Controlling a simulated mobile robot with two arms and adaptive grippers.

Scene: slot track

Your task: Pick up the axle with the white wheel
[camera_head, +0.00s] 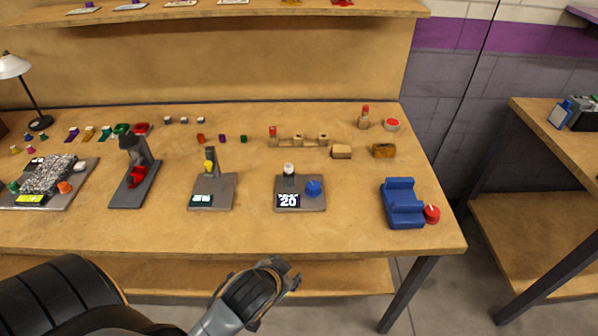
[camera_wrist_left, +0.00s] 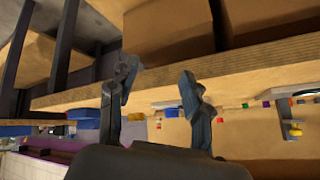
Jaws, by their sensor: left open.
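I cannot pick out an axle with a white wheel for certain. A white round piece with a red top (camera_head: 391,125) lies at the back right of the table. A white knob (camera_head: 288,169) tops a dark post on the grey stand marked 20 (camera_head: 300,203). A wooden slotted track (camera_head: 298,142) lies at the back middle, with a red piece at its left end. My left gripper (camera_head: 284,273) is in front of the table's front edge, apart from everything on it. In the left wrist view its two fingers (camera_wrist_left: 158,82) are spread and empty. My right gripper is not in view.
The table (camera_head: 350,235) is bare along its front. A blue cradle (camera_head: 402,205) with a red knob (camera_head: 431,214) stands at the right. More grey stands, one with a yellow knob (camera_head: 209,167), are to the left. A shelf (camera_head: 230,12) overhangs the back.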

